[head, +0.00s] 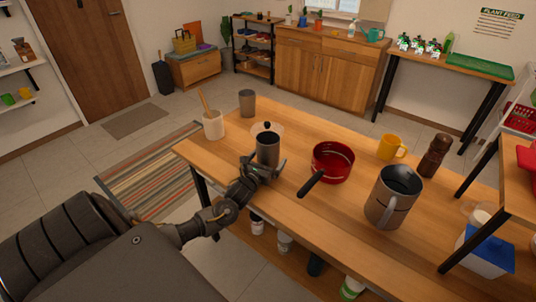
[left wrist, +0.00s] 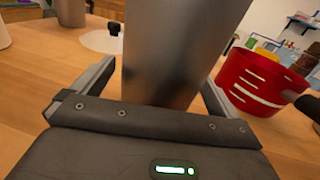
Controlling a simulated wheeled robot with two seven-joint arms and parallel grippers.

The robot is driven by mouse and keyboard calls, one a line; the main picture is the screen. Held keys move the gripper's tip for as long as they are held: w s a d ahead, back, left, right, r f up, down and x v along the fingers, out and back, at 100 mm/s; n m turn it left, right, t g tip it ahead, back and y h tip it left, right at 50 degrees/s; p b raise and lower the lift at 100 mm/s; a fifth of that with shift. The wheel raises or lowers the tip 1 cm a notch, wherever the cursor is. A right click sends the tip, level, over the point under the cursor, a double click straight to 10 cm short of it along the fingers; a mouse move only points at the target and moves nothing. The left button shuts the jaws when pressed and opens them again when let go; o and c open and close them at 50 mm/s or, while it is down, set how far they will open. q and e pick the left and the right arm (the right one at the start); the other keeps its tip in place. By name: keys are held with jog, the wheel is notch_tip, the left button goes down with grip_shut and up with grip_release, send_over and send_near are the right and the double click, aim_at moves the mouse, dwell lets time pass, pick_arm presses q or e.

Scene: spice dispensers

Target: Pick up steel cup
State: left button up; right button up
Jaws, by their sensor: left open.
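A grey steel cup (head: 268,149) stands upright on the wooden table near its front left edge. My left gripper (head: 266,165) is open, with its fingers on either side of this cup. In the left wrist view the cup (left wrist: 175,50) fills the space between the two fingers, and its rim is out of frame. I cannot tell whether the fingers touch it. A second, similar grey cup (head: 247,103) stands farther back; its lower part shows in the left wrist view (left wrist: 70,10). My right gripper is not in view.
A white lid with a black knob (head: 261,127) lies just behind the cup. A red pan (head: 333,162) is to the right, its handle pointing toward the front. A white crock (head: 213,126), large metal pitcher (head: 388,203), yellow mug (head: 391,147) and brown mill (head: 434,156) also stand on the table.

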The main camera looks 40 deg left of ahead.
aim_at(262, 148)
pick_arm(q)
jog(key=shift+c, duration=0.2)
jog(key=c, duration=1.1)
jog(key=shift+c, duration=0.2)
jog(key=shift+r, duration=0.6)
jog(key=s+r, duration=0.1)
jog(key=r, duration=0.1)
jog(key=s+d+r, duration=0.1)
jog(key=s+r, duration=0.1)
jog(key=r, duration=0.1)
jog(key=s+d+r, duration=0.1)
jog(key=s+r, duration=0.1)
jog(key=r, duration=0.1)
jog(key=shift+s+d+r, duration=0.1)
jog(key=shift+r, duration=0.05)
jog(key=s+d+r, duration=0.3)
jog(key=s, duration=0.4)
jog(key=shift+s+r, duration=0.25)
jog(key=shift+s, duration=0.1)
